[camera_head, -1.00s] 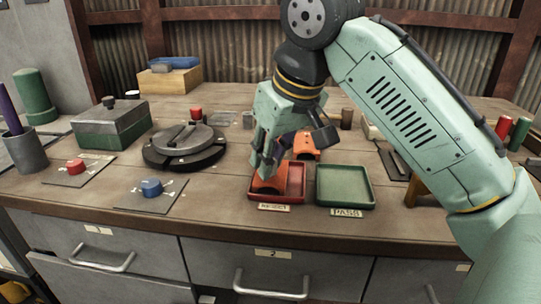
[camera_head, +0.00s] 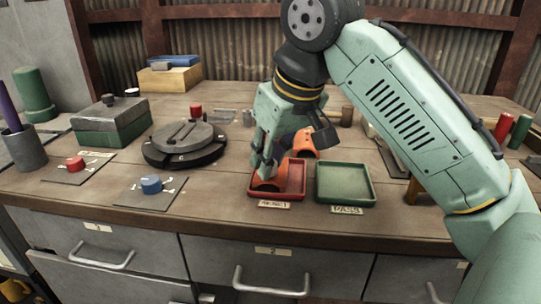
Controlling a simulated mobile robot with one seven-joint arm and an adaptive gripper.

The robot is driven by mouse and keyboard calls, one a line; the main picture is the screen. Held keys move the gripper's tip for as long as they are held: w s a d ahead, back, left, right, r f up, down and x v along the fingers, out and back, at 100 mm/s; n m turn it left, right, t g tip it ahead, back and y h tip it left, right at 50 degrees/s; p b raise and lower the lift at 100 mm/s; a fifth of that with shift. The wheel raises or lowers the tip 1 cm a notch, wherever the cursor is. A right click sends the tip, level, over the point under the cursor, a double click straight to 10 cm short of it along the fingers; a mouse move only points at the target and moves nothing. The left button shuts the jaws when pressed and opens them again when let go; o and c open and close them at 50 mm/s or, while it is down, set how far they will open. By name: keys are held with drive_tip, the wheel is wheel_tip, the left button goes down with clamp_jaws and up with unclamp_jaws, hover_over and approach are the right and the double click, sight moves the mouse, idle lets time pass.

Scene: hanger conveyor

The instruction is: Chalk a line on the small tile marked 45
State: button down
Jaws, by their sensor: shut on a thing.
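My gripper (camera_head: 266,165) points down over the left half of a red tray (camera_head: 293,189) labelled REJECT. The fingers partly hide the piece. I cannot make out a small tile marked 45 or any chalk.
A green tray (camera_head: 345,186) labelled PASS stands empty to the right. Another orange piece (camera_head: 304,146) lies behind the trays. A dark round turntable (camera_head: 185,144), a green-grey box (camera_head: 113,122) and a blue knob (camera_head: 151,184) stand left. Bare wood lies between knob and red tray.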

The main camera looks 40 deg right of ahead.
drive_tip(key=shift+f, duration=0.3)
drive_tip(key=shift+w+d+r, duration=0.1)
drive_tip(key=shift+w+d+p, duration=0.4)
drive_tip(key=shift+d, duration=0.1)
idle(0.5)
drive_tip(key=shift+s+a, duration=0.55)
drive_tip(key=shift+a, duration=0.1)
drive_tip(key=shift+w+d, duration=0.15)
drive_tip(key=shift+w+d+p, duration=0.35)
drive_tip(key=shift+w+d, duration=0.05)
drive_tip(key=shift+d, duration=0.1)
